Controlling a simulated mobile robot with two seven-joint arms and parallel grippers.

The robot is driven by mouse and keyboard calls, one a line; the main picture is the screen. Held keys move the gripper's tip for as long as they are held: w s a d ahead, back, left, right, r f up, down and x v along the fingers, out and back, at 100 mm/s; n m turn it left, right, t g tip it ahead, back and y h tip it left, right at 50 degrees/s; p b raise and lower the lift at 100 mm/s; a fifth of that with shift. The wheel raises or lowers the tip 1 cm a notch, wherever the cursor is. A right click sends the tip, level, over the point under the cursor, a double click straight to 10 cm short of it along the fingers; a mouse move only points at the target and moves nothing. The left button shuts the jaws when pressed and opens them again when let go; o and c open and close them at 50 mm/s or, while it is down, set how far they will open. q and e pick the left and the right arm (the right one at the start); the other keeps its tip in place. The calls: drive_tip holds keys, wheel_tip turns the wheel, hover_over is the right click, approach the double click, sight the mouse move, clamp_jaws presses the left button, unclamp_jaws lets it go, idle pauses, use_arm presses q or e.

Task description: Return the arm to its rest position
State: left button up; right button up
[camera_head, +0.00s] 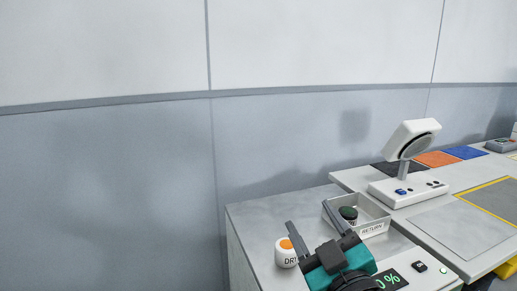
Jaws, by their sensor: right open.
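My right gripper (311,217) comes in from the bottom of the head view, teal and dark grey, its two fingers pointing up and away. It is open, with a gap between the fingers and nothing seen held there. It is over the grey table (257,215), between a white round container (286,259) with an orange top and letters that look like "DRY", and a tray (374,224) marked "RETURN". I cannot tell whether it touches either one. The tray holds a dark round thing with a green top (348,212). My left gripper is not in view.
A white device with a tilted head (412,140) stands on the bench at the right. Behind it lie black, orange (436,159) and blue (464,152) mats. A panel with a green display (390,280) is right of the gripper. A wall (110,190) closes the back.

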drive_tip(key=s+d+f+m+g+h, duration=0.3)
drive_tip(key=d+f+g, duration=0.1)
drive_tip(key=f, duration=0.4)
drive_tip(key=s+d+f+m+g+h, duration=0.3)
drive_tip(key=s+d+f, duration=0.1)
drive_tip(key=f, duration=0.3)
drive_tip(key=s+d+f+m+g, duration=0.1)
drive_tip(key=s+d+f+g, duration=0.1)
drive_tip(key=s+f+g, duration=0.45)
drive_tip(key=s+d+f+g, duration=0.1)
drive_tip(key=s+f+g, duration=0.25)
drive_tip(key=s, duration=0.65)
drive_tip(key=w+a+f+t+y, duration=0.2)
drive_tip(key=w+f+t, duration=0.5)
drive_tip(key=f+t, duration=0.1)
drive_tip(key=shift+w+a+f, duration=0.15)
drive_tip(key=shift+a+f, duration=0.1)
drive_tip(key=shift+f, duration=0.4)
